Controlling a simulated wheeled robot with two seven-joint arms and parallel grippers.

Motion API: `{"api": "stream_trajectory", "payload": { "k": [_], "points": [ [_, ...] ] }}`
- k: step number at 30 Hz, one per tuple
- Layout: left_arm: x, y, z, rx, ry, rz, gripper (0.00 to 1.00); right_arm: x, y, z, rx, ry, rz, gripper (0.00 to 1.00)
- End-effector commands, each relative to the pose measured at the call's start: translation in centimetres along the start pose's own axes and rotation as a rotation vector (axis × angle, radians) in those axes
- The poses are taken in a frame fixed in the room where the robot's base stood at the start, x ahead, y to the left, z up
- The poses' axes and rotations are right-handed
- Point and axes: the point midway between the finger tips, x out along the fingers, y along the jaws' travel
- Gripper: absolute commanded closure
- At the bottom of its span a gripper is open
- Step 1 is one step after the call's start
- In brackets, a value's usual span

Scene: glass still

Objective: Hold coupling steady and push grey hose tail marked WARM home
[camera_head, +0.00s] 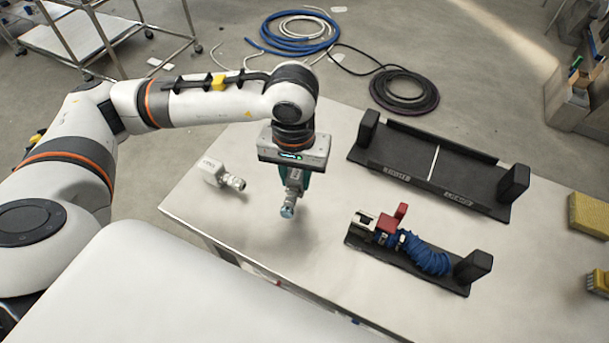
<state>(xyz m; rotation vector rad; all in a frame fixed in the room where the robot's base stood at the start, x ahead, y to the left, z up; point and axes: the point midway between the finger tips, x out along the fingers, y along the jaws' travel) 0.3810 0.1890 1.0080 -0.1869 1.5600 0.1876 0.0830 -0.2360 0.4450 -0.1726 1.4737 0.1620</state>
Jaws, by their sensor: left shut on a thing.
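My left gripper (291,182) points down over the table and is shut on a small grey fitting (288,208) with a pale blue lower end, held apart from everything else. Any mark on it is too small to read. A whitish fitting with a ribbed metal end (222,175) lies on the table to its left; its marking is unreadable. A coupling with a red lever (392,222) lies in a black cradle (414,272) at right, with a ribbed blue hose (427,257) running from it. My right gripper is out of view.
A long black tray (430,160) with two labelled bays and upright end blocks stands behind the cradle. A yellow sponge (589,214) and a yellow brush (598,281) lie at the right. Coiled hoses (300,35) lie on the floor. The table (300,260) in front is clear.

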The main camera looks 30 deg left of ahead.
Motion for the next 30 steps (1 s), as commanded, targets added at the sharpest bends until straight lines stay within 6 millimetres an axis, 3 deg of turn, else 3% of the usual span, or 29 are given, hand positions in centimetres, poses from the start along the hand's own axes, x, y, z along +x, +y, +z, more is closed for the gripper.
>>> {"api": "stream_trajectory", "payload": {
  "k": [9,15,21,30],
  "points": [
    [-0.9,-0.5,0.1,-0.722,-0.001,0.0,1.0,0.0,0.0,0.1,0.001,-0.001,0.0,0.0],
    [-1.4,-0.8,0.1,-1.103,0.0,0.002,1.0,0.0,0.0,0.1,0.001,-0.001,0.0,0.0],
    [-1.5,-0.9,0.1,-1.299,0.0,0.004,1.0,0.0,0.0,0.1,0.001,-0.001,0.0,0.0],
    [-1.6,-0.9,0.1,-1.333,0.0,0.004,1.0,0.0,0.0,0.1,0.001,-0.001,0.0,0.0]
  ]
}}
